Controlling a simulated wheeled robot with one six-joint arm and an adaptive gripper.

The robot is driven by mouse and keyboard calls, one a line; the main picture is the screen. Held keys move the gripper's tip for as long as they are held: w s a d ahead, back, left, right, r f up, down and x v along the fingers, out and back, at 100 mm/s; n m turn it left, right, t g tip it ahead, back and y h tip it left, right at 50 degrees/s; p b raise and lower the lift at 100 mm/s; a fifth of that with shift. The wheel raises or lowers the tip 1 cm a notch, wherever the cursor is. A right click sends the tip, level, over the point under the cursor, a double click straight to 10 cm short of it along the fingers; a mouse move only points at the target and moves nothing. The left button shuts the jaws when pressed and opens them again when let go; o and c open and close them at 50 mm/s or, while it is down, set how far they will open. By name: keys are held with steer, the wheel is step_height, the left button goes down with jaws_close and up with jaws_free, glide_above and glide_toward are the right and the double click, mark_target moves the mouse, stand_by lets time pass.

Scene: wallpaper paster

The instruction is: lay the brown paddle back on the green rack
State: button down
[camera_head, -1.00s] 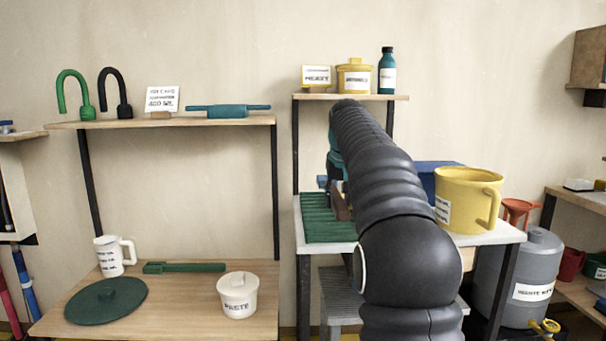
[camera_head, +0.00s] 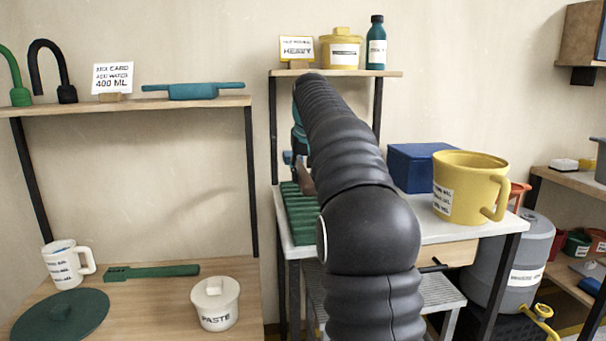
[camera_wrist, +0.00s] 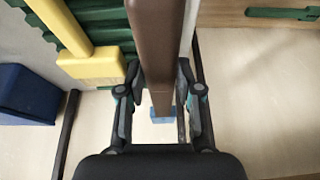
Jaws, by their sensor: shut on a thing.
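The brown paddle (camera_wrist: 158,45) runs down the middle of the wrist view between the two fingers of my gripper (camera_wrist: 160,100), which is shut on it. In the head view only a sliver of the paddle (camera_head: 306,180) shows beside my dark arm. My gripper there is mostly hidden behind the arm. The green ribbed rack (camera_head: 298,218) lies on the white table. In the wrist view the rack (camera_wrist: 105,22) is at the upper left, and the paddle overlaps its edge. I cannot tell whether they touch.
A yellow-headed tool (camera_wrist: 92,64) lies on the rack. A blue box (camera_head: 412,165) and a yellow mug (camera_head: 462,185) stand to the right on the table.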

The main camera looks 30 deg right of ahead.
mark_target(306, 180)
steer(key=shift+f+b, duration=2.35)
steer(key=shift+f, duration=1.4)
steer(key=shift+f+b, duration=0.45)
steer(key=shift+f, duration=0.25)
steer(key=c, duration=0.7)
jaws_free()
steer(key=v, duration=1.2)
steer(key=shift+a, duration=0.1)
